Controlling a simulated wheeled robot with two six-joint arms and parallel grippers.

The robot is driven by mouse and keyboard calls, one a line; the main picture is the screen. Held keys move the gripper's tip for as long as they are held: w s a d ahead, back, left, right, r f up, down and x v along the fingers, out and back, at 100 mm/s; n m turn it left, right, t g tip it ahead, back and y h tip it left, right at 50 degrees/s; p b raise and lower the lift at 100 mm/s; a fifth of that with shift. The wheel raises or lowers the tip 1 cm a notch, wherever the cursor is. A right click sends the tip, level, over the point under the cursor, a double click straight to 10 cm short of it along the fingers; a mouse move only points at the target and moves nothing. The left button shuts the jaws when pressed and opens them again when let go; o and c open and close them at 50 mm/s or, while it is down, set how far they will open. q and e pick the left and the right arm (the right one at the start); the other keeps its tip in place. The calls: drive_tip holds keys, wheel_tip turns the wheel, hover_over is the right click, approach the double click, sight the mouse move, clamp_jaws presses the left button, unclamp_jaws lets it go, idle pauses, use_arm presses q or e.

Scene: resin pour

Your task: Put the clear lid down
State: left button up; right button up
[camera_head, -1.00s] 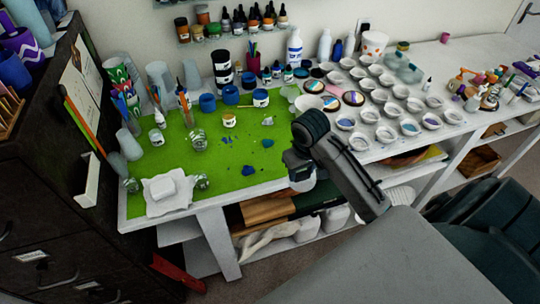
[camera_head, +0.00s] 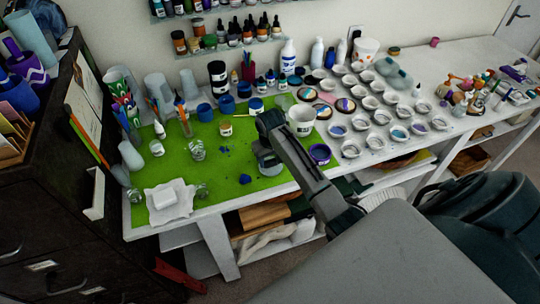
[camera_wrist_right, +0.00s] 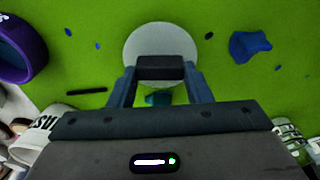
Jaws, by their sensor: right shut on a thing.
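The clear lid shows as a pale, round, translucent disc (camera_wrist_right: 160,40) beyond the fingertips in the right wrist view, above the green mat. My right gripper (camera_wrist_right: 160,80) is shut on it. In the head view my right gripper (camera_head: 269,158) is over the front right part of the green mat (camera_head: 215,178). The arm covers much of the lid there. I cannot tell whether the lid touches the mat. My left gripper is not in view.
A dark blue lump (camera_head: 245,179) lies just left of the gripper. A white cup (camera_head: 301,119) and a purple-rimmed cup (camera_head: 320,154) stand to its right. Clear jars (camera_head: 197,150) stand farther left. Several small bowls fill the table's right side.

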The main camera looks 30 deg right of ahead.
sight(270, 163)
drive_tip(key=shift+f, duration=0.15)
drive_tip(key=shift+f, duration=0.1)
drive_tip(key=o, duration=1.2)
drive_tip(key=shift+s+a+r+b, duration=0.1)
drive_tip(key=shift+s+r+b, duration=0.15)
drive_tip(key=shift+r, duration=1.8)
drive_tip(key=shift+s+a+r+b, duration=0.15)
drive_tip(key=shift+s+r, duration=0.05)
drive_tip(key=shift+r, duration=1.8)
drive_tip(key=shift+s+a+r+b, duration=0.1)
drive_tip(key=shift+s+r+b, duration=0.15)
drive_tip(key=shift+r, duration=1.8)
drive_tip(key=shift+w+f, duration=0.1)
